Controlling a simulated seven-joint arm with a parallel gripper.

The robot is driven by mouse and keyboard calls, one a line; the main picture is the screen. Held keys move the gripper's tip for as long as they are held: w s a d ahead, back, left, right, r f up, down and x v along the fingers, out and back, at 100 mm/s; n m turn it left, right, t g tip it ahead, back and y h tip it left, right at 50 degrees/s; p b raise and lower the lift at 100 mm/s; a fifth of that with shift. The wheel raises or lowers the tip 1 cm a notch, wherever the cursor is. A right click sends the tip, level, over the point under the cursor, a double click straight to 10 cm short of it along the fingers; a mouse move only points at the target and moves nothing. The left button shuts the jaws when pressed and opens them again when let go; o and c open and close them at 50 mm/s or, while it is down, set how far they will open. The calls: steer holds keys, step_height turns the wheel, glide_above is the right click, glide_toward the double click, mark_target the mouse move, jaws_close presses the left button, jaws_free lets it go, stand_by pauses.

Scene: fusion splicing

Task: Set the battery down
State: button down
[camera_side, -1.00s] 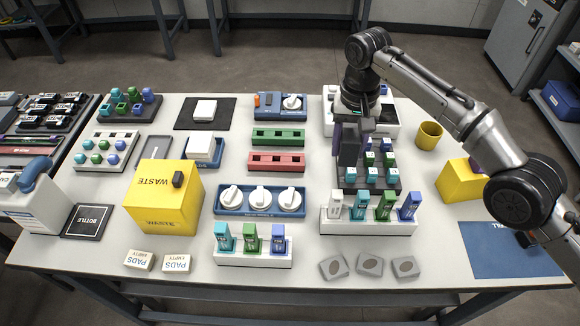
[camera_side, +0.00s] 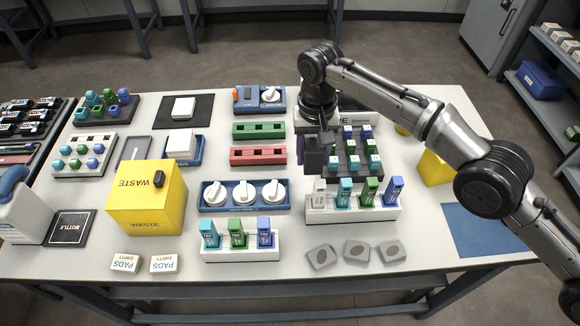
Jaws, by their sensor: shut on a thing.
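My gripper (camera_side: 326,138) points down over the right middle of the table, beside the dark rack with coloured caps. It is shut on a dark block (camera_side: 314,157), which I take to be the battery. The block hangs upright, just left of the rack and behind the white holder. It partly hides the rack's left edge. The fingertips are small and dark, so the exact grip is unclear. I cannot tell whether the block's bottom touches anything.
The dark rack (camera_side: 339,174) and the white holder with coloured bottles (camera_side: 348,208) stand close to the gripper. Left are a red slotted strip (camera_side: 258,156), a green strip (camera_side: 259,131) and a blue tray with white knobs (camera_side: 210,208). A yellow waste box (camera_side: 148,213) stands further left.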

mark_target(310, 188)
steer(key=shift+f, duration=4.4)
steer(key=shift+f, duration=0.15)
steer(key=shift+c, duration=1.6)
jaws_free()
